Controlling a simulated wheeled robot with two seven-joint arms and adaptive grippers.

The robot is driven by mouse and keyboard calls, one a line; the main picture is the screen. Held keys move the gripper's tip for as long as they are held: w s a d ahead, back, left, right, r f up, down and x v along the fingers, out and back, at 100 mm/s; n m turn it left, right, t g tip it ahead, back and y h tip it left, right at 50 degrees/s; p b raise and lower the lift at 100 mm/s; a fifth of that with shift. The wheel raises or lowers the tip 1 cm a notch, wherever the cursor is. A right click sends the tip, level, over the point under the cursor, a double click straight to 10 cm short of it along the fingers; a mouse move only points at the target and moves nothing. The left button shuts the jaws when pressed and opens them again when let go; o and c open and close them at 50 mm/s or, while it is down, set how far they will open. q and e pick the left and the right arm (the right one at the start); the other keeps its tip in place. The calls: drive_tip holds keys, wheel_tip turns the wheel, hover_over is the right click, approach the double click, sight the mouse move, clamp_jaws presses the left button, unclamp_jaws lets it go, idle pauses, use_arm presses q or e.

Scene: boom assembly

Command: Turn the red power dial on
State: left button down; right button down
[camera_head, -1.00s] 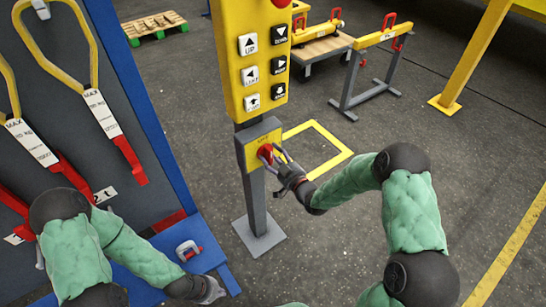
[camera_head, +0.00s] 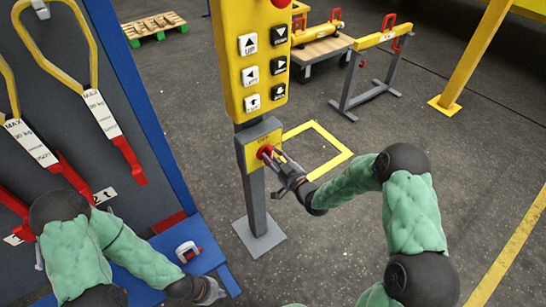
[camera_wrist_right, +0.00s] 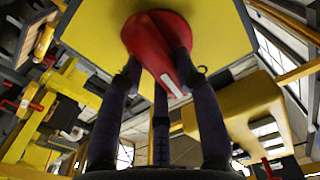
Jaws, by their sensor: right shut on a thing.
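The red power dial (camera_head: 265,152) sits on the yellow box face (camera_head: 249,154) low on the grey post, below the button panel. In the right wrist view the dial (camera_wrist_right: 157,45) is large, with a raised red grip bearing a white mark, pointing down and right. My right gripper (camera_head: 276,158) is shut on the dial, with its fingers on either side of the grip in the wrist view (camera_wrist_right: 160,70). My left gripper (camera_head: 213,291) hangs low at the left, by the blue bench edge; its fingers are too small to tell open from shut.
The yellow button panel (camera_head: 237,62) stands directly above the dial box. A shackle (camera_head: 188,251) lies on the blue bench (camera_head: 207,261). Slings hang on the dark board at left.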

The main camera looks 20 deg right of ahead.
drive_tip(key=shift+d+f+m+p, duration=0.1)
drive_tip(key=shift+f+m+p, duration=0.15)
drive_tip(key=shift+m, duration=2.45)
drive_tip(key=shift+d+f+m+p, duration=0.15)
drive_tip(key=shift+f+m, duration=0.15)
drive_tip(key=shift+m, duration=2.4)
drive_tip(key=shift+a+f+m+p, duration=0.1)
drive_tip(key=shift+f+m+p, duration=0.15)
drive_tip(key=shift+m, duration=2.45)
drive_tip(key=c, duration=0.9)
unclamp_jaws()
drive_tip(key=shift+d, duration=0.1)
drive_tip(key=v, duration=1.2)
